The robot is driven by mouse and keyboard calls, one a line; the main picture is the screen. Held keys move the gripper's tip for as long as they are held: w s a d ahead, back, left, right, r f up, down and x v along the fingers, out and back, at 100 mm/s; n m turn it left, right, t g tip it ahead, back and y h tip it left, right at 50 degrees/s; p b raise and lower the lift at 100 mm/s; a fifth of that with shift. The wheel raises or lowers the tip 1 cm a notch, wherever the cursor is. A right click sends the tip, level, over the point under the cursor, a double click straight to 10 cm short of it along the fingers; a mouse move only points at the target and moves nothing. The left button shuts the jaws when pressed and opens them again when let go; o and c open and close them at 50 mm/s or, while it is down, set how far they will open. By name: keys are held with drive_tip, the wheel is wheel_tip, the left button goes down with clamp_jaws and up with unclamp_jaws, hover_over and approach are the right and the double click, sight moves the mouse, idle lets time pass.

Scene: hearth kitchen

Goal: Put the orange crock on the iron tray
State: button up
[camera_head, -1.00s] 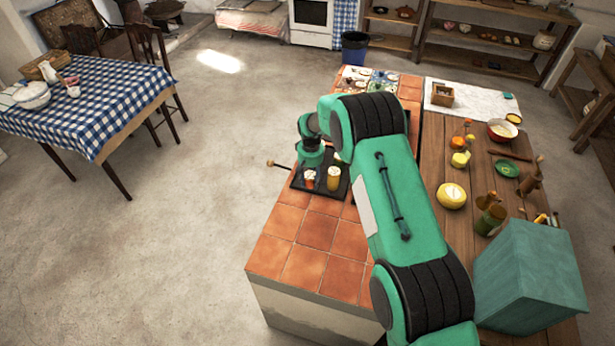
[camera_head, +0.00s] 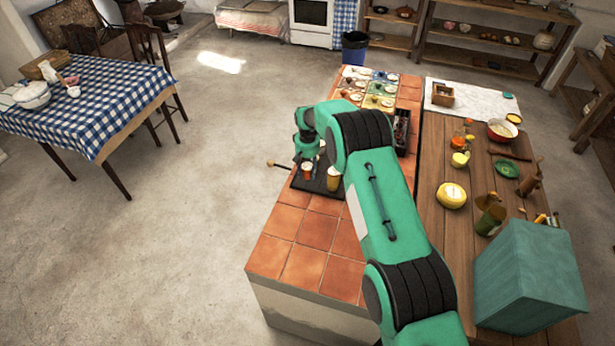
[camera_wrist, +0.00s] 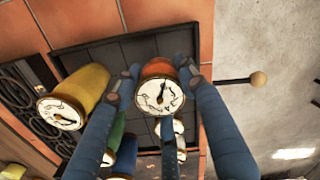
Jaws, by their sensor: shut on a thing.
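The orange crock (camera_wrist: 158,72), with a white clock-like face on its lid, is between the blue fingers of my gripper (camera_wrist: 160,78) in the wrist view. My gripper is shut on it. In the head view the orange crock (camera_head: 307,172) shows over the left part of the dark iron tray (camera_head: 318,187). The tray also shows behind the crock in the wrist view (camera_wrist: 85,58). I cannot tell whether the crock's base touches the tray. A yellow crock (camera_wrist: 78,92) stands beside it, apart from my fingers; it also shows in the head view (camera_head: 333,179).
Green and blue crocks (camera_wrist: 126,155) are partly hidden behind my fingers. A rod with a wooden knob (camera_head: 271,163) sticks out left of the tray. Bare orange tiles (camera_head: 315,230) lie in front. A wooden counter (camera_head: 450,235) with bowls and jars is at right.

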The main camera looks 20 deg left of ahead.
sight(307, 176)
drive_tip(key=shift+f, duration=1.7)
drive_tip(key=shift+f, duration=0.1)
drive_tip(key=o, duration=1.4)
drive_tip(key=shift+f, duration=0.1)
wheel_tip(307, 176, up, 12)
drive_tip(key=shift+r, duration=0.2)
